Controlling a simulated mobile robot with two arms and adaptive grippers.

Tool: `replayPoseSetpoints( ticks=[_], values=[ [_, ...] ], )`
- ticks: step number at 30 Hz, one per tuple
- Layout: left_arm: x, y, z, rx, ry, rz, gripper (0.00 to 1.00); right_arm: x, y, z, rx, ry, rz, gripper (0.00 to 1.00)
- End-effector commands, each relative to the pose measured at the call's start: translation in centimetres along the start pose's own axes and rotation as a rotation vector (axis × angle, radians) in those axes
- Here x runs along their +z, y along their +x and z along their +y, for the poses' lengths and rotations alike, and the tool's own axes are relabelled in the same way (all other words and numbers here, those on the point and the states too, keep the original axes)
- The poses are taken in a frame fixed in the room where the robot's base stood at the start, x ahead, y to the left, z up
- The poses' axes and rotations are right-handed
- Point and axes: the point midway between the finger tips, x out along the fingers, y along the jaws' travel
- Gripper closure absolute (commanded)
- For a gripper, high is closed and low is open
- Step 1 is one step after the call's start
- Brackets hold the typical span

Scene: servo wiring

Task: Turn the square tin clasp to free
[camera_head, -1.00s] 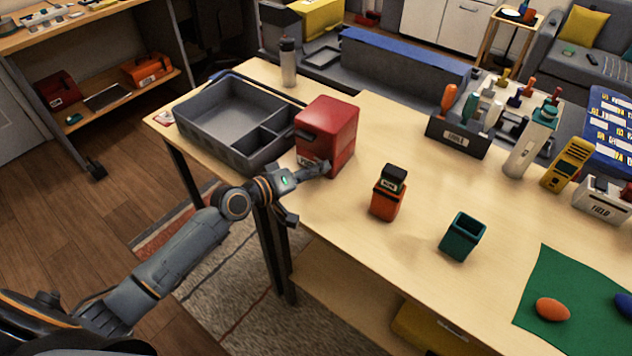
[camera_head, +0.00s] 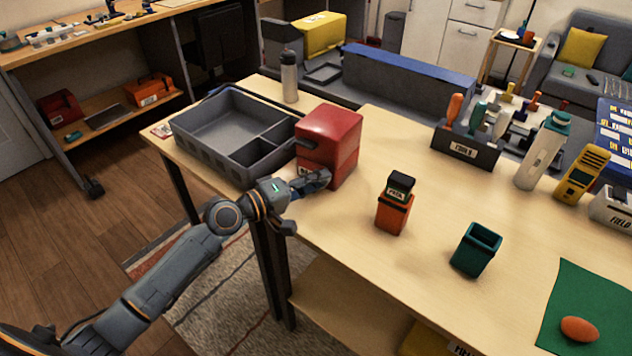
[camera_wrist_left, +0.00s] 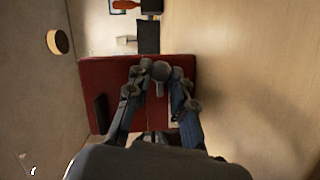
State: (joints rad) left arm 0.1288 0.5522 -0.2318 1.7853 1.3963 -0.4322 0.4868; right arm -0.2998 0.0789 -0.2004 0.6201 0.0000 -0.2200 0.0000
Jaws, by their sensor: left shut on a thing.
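The square tin (camera_head: 330,135) is a red box near the left part of the table, with a dark handle on its left side and a pale label low on its front. In the left wrist view its red face (camera_wrist_left: 100,75) lies straight ahead. My left gripper (camera_head: 325,178) is at the lower front of the tin. In the wrist view its fingers (camera_wrist_left: 161,76) are shut around a small grey clasp (camera_wrist_left: 160,72) on that face. In the head view the gripper hides the clasp. My right gripper is not in view.
A grey divided tray (camera_head: 215,165) stands just left of the tin, close to it. An orange container with a dark lid (camera_head: 394,205) and a teal open bin (camera_head: 475,250) stand to the right. A bottle (camera_head: 289,78) stands behind the tray. The tabletop between is clear.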

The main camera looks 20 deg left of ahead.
Motion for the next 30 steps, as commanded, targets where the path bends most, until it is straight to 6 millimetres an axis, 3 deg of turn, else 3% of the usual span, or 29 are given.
replayPoseSetpoints(
  ticks=[4,5,8,20,30],
  values=[
    [-0.1,0.0,0.1,0.001,0.0,0.001,1.0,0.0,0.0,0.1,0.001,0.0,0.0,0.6],
    [-0.1,0.0,0.1,0.001,0.0,0.001,0.71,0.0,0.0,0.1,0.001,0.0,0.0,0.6],
    [-0.1,0.0,0.0,0.001,0.001,0.001,0.54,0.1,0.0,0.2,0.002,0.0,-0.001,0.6],
    [-0.1,-0.8,-0.1,-0.002,0.001,0.002,0.54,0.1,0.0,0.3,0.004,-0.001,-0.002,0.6],
    [0.1,-7.5,-0.2,-0.004,-0.001,0.0,0.54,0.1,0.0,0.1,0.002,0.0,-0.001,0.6]
  ],
)
